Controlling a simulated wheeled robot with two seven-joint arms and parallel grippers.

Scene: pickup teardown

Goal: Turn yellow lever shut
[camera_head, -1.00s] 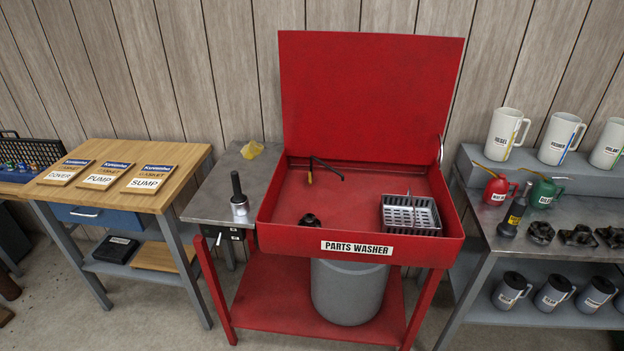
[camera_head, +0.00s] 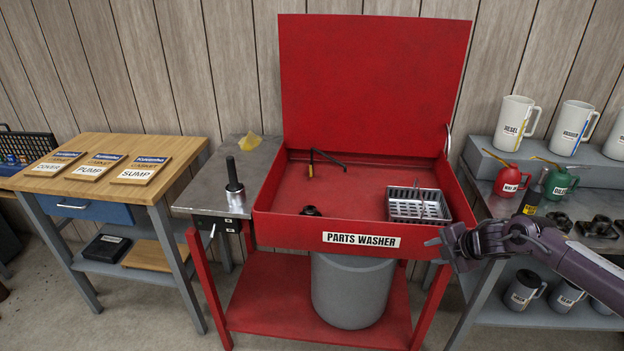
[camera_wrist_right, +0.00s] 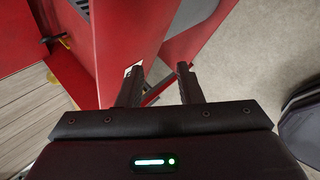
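The yellow lever (camera_head: 310,170) is small and sits at the base of a dark bent spout (camera_head: 328,158) at the back of the red parts washer basin (camera_head: 365,187). A yellow piece, likely the same lever, shows at the upper left of the right wrist view (camera_wrist_right: 62,40). My right gripper (camera_head: 436,252) is in front of the basin's right front corner, well apart from the lever. The right wrist view shows its two fingers (camera_wrist_right: 160,80) spread with nothing between them. My left gripper is not in view.
A grey wire basket (camera_head: 418,206) stands in the basin's right part, and a dark round part (camera_head: 310,210) lies near its front. The raised red lid (camera_head: 374,80) stands behind. A grey bench (camera_head: 185,203) adjoins at left, and a bench with jugs and oil cans (camera_head: 508,178) at right.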

